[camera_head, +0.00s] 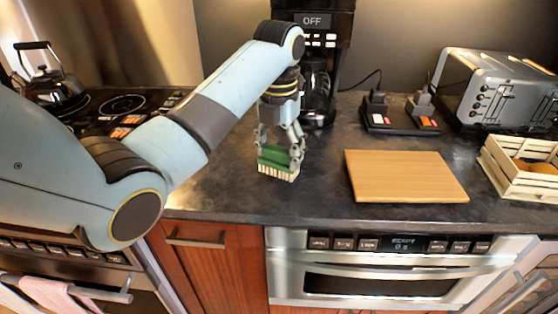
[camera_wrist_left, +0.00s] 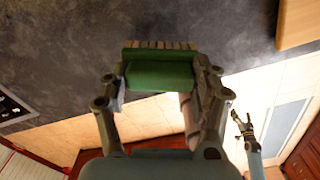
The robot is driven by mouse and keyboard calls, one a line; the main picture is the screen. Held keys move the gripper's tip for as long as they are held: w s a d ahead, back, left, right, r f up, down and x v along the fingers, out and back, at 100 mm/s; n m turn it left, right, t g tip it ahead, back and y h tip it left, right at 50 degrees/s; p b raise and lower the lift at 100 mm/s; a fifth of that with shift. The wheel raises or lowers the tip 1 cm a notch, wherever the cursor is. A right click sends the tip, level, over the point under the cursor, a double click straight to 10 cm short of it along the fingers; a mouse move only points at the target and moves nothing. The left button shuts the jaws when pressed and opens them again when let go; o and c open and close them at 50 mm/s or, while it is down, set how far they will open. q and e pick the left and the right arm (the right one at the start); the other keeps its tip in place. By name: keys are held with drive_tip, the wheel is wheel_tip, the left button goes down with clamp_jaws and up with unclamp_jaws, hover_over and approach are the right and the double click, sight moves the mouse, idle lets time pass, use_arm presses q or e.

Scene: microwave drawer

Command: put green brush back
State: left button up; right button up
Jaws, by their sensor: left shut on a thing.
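The green brush (camera_head: 278,160) has a green back and pale bristles that point down. My left gripper (camera_head: 281,146) is shut on it, with a finger at each side of its back. In the left wrist view, the green brush (camera_wrist_left: 158,70) sits between the fingers of my left gripper (camera_wrist_left: 160,88). The brush is over the dark countertop (camera_head: 230,185), close to its surface; I cannot tell whether the bristles touch it. In the left wrist view, my right gripper (camera_wrist_left: 243,124) shows small, low at the right, away from the brush.
A wooden cutting board (camera_head: 405,175) lies to the right of the brush. Behind are a coffee maker (camera_head: 318,60) and a black holder (camera_head: 402,118). A toaster (camera_head: 500,90) and a white crate (camera_head: 515,170) stand at the right, a stovetop kettle (camera_head: 48,80) at the left.

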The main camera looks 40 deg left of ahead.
sight(279, 163)
use_arm(q)
wheel_tip(279, 163, down, 3)
drive_tip(key=shift+r, duration=0.15)
drive_tip(key=shift+f, duration=0.2)
use_arm(e)
drive_tip(key=shift+w+d+r, duration=0.15)
drive_tip(key=shift+d+r, duration=0.05)
drive_tip(key=shift+d, duration=0.15)
use_arm(q)
drive_tip(key=shift+f, duration=0.25)
drive_tip(key=o, duration=1.1)
drive_tip(key=shift+r, duration=0.1)
drive_tip(key=shift+o, duration=0.2)
use_arm(e)
drive_tip(key=shift+d+f, duration=0.1)
drive_tip(key=shift+f, duration=0.05)
use_arm(q)
drive_tip(key=shift+r, duration=0.1)
